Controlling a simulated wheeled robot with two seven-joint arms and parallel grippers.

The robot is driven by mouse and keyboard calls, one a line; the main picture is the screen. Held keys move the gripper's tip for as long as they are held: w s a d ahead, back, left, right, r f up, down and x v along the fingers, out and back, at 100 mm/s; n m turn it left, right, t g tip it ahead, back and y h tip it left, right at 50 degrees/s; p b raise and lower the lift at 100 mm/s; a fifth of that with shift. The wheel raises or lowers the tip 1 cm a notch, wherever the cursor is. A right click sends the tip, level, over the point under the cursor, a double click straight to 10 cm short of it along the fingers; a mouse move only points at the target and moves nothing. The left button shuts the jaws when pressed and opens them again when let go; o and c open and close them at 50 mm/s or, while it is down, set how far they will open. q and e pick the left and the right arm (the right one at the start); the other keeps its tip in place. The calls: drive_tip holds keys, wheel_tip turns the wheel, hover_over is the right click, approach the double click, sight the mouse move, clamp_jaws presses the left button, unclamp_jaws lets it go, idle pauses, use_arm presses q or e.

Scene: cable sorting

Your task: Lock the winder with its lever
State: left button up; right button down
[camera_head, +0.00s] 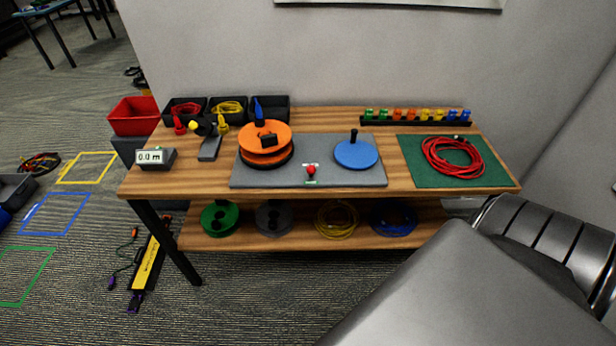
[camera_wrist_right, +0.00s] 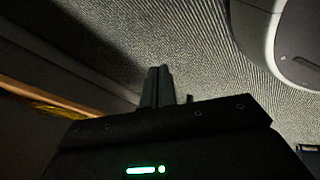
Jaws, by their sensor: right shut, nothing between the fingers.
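The winder stands on a grey mat (camera_head: 215,178) on the wooden table. Its orange reel (camera_head: 265,134) is at the left, with a dark block on top. A blue disc (camera_head: 356,154) with an upright black handle (camera_head: 353,136) lies at the right. Between them, near the mat's front edge, is a small lever with a red knob (camera_head: 311,170); a small green mark shows just in front of it. In the right wrist view my right gripper (camera_wrist_right: 159,72) is shut and empty, over the carpet, away from the winder. My left gripper is not in view.
A coiled red cable (camera_head: 452,157) lies on a green mat (camera_head: 413,178) at the right. Black bins (camera_head: 270,112) and a rack of colored clips (camera_head: 416,116) line the back. A display reading 0.0 m (camera_head: 151,158) sits at the left.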

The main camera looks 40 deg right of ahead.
drive_tip(key=w+d+r+n+t+b, duration=0.1)
drive_tip(key=w+r+n+t+b, duration=0.2)
drive_tip(key=w, duration=0.8)
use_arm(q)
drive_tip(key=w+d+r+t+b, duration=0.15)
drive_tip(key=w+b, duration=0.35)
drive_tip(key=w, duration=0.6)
use_arm(e)
drive_tip(key=n+t+h+b, duration=0.4)
drive_tip(key=n+t+b, duration=0.3)
drive_tip(key=n+t, duration=0.7)
approach(306, 185)
drive_tip(key=a+m+t, duration=0.3)
drive_tip(key=a, duration=0.1)
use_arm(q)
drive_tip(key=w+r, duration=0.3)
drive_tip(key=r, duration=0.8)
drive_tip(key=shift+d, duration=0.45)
use_arm(e)
drive_tip(key=shift+s+a+f, duration=0.15)
drive_tip(key=shift+a+f, duration=0.05)
drive_tip(key=shift+f, duration=0.05)
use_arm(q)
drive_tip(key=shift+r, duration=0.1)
use_arm(e)
drive_tip(key=shift+r, duration=0.1)
